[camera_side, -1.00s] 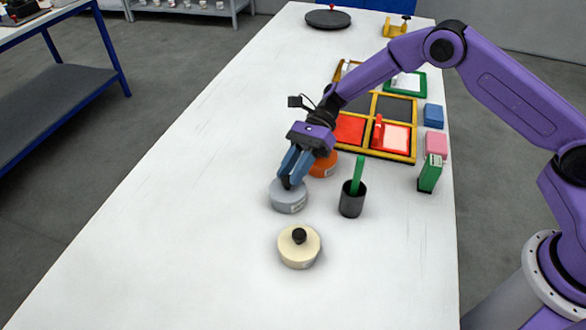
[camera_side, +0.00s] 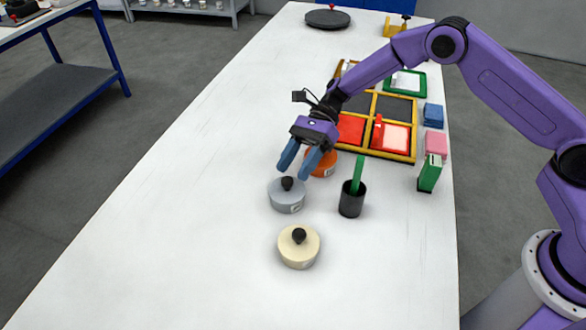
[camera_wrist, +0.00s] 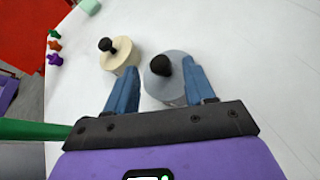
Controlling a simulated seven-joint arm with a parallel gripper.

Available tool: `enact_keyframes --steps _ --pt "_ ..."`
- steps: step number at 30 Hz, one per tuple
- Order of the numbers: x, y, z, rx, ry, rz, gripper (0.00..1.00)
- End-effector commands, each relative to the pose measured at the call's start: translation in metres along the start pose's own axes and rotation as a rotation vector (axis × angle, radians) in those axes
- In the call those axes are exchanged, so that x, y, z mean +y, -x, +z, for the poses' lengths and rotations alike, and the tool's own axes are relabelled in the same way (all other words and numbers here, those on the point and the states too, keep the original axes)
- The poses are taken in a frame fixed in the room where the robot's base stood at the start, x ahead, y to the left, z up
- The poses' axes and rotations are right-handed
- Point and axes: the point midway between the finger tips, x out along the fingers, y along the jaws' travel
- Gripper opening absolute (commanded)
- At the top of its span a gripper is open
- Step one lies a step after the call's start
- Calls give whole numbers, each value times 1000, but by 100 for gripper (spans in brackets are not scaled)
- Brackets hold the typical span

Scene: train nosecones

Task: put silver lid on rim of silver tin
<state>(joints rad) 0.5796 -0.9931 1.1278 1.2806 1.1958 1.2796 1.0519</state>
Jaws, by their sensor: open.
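The silver tin (camera_side: 288,204) stands upright on the white table in the side view. The silver lid (camera_side: 275,187) with its black knob sits on top of it, covering the opening, and looks level. In the wrist view the silver lid (camera_wrist: 176,69) shows between the fingers, and the tin's wall (camera_wrist: 172,97) shows below it. My gripper (camera_side: 295,168) is open and empty, with blue fingers above and just behind the lid, apart from the knob. Whether the lid is exactly centred on the rim is hard to tell.
A cream tin with a black-knobbed lid (camera_side: 299,247) stands in front. An orange tin (camera_side: 322,165) is behind, partly hidden by my gripper. A dark cup (camera_side: 351,203) with a green stick stands to the right. The left of the table is clear.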

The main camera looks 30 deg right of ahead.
Motion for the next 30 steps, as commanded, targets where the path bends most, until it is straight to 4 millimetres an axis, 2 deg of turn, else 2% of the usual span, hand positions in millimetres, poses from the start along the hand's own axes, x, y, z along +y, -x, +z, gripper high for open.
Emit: enact_keyframes --steps 9,15,21,30 --pt "-1 64 0 0 0 -3 54" --pt "0 93 0 0 0 -1 54" --pt "0 104 0 1 1 1 54" --pt "0 105 0 1 0 1 54"
